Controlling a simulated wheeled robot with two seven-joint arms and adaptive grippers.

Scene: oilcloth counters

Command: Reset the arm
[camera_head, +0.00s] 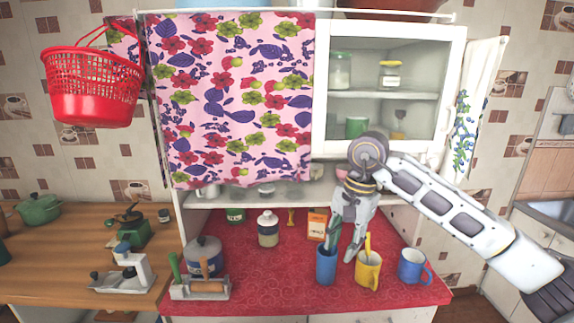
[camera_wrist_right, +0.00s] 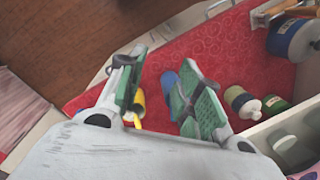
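My right gripper (camera_head: 342,246) comes in from the right over the red-covered counter (camera_head: 285,282). It points down above the mugs, and its fingers are spread apart with nothing between them. In the right wrist view the gripper (camera_wrist_right: 164,60) also shows two separated green-padded fingers. A blue cup (camera_head: 326,268) stands just below the fingers. A yellow mug (camera_head: 368,272) holding a yellow utensil stands right beside it. Both also show in the wrist view, the blue cup (camera_wrist_right: 169,82) between the fingers and the yellow mug (camera_wrist_right: 139,98) partly hidden by a finger. My left gripper is not in view.
Another blue mug (camera_head: 411,266) stands near the counter's right end. A jar (camera_head: 268,229), an orange box (camera_head: 317,225) and a blue-grey pot (camera_head: 204,254) stand on the red cover.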

